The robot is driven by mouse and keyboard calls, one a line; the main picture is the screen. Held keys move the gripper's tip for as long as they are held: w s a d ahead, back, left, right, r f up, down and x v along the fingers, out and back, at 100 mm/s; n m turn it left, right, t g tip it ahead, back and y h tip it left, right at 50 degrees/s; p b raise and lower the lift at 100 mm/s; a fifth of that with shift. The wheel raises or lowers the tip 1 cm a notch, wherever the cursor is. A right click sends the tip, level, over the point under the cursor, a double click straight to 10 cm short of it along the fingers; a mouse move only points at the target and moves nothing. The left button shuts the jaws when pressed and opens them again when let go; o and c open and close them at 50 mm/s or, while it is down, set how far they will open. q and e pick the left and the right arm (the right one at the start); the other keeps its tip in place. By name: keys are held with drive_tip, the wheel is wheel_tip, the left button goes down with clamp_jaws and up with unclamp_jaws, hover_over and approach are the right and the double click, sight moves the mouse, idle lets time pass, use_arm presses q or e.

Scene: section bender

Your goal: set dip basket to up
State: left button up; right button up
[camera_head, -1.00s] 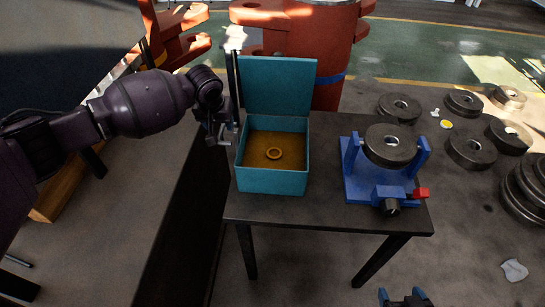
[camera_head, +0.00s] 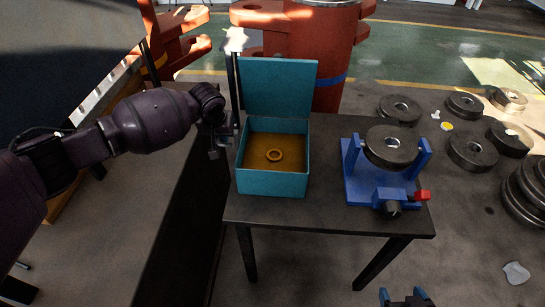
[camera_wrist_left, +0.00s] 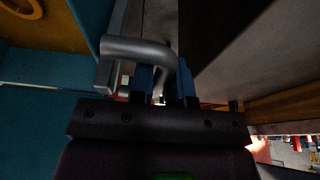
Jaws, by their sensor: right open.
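The dip basket's teal box (camera_head: 272,183) stands on the dark table with its lid up. It holds brown liquid with a ring (camera_head: 274,155) in it. A dark upright post (camera_head: 235,85) rises at the box's left side. A bent grey metal handle (camera_wrist_left: 135,48) shows in the left wrist view, curving down toward my left gripper (camera_wrist_left: 165,80). Its blue fingers stand either side of the handle's end; I cannot tell whether they press on it. In the head view my left gripper (camera_head: 215,147) is beside the box's left wall. My right gripper (camera_head: 406,297) is open at the bottom edge.
A blue fixture (camera_head: 374,185) holding a dark ring (camera_head: 391,146) and bearing a red-tipped knob stands on the table's right. Several dark rings lie on the floor at right. An orange machine (camera_head: 325,50) stands behind. The table (camera_head: 325,210) is bare between box and fixture.

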use_arm(q)
clamp_jaws()
drive_tip(key=shift+r, duration=0.15)
drive_tip(key=shift+w+r+p, duration=0.15)
drive_tip(key=shift+r+p, duration=0.3)
drive_tip(key=shift+r, duration=0.1)
drive_tip(key=shift+r+p, duration=1.5)
drive_tip(key=shift+r, duration=0.75)
drive_tip(key=shift+o, duration=0.4)
unclamp_jaws()
drive_tip(key=o, duration=0.7)
drive_tip(key=shift+f, duration=0.2)
use_arm(e)
drive_tip(key=shift+t, duration=0.3)
drive_tip(key=r, duration=0.2)
drive_tip(key=w+r, duration=0.1)
drive_tip(key=r, duration=0.2)
drive_tip(key=shift+w+r, duration=0.15)
